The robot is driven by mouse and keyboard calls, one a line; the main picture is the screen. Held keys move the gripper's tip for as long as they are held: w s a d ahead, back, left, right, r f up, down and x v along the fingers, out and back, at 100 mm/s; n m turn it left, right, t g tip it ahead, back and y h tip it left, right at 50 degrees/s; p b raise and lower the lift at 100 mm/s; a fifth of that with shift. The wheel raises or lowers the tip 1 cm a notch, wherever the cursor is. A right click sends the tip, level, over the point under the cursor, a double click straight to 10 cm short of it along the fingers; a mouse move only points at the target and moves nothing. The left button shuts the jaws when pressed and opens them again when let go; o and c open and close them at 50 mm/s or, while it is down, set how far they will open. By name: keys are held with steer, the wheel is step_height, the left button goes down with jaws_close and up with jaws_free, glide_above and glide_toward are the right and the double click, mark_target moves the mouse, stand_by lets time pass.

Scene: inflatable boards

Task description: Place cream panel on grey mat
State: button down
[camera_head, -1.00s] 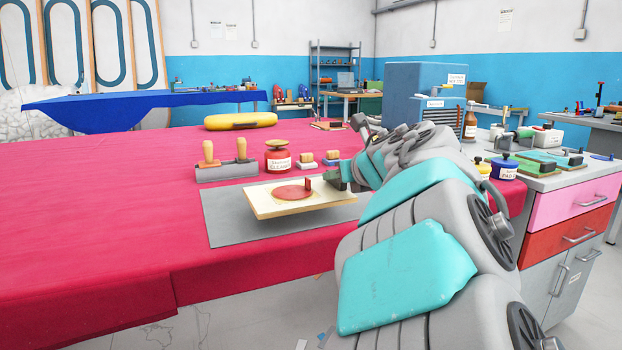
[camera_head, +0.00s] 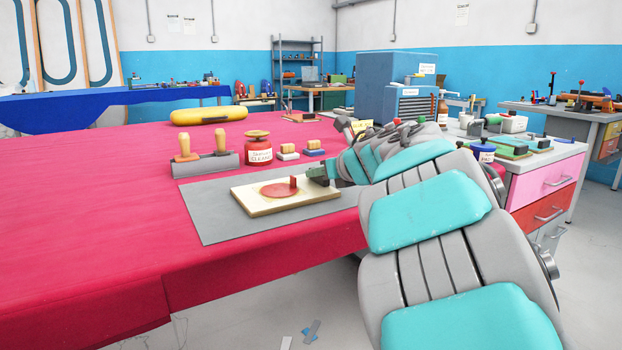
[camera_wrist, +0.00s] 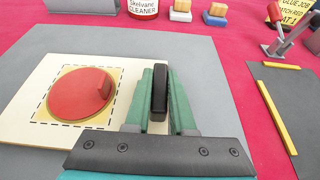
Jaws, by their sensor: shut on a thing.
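The cream panel (camera_head: 252,207) has a red disc (camera_head: 274,190) with a small upright red tab. It lies level within the outline of the grey mat (camera_head: 207,215), toward its right part. I cannot tell whether its whole underside touches the mat. My gripper (camera_head: 318,174) is at the panel's right edge. In the wrist view, the green fingers (camera_wrist: 160,92) are shut on a black grip at the panel's right edge. That view also shows the panel (camera_wrist: 28,115) with a dashed square around the disc, and the mat (camera_wrist: 222,95) beyond it. The fingers hide the panel's near right corner.
A dark mat with yellow strips (camera_wrist: 277,105) lies right. The red table's left is clear.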

steer(key=shift+r, duration=0.1)
steer(key=c, duration=0.8)
jaws_free()
steer(key=shift+o, duration=0.2)
steer(key=v, duration=1.2)
steer(key=shift+d+b, duration=0.1)
steer(key=shift+b, duration=0.2)
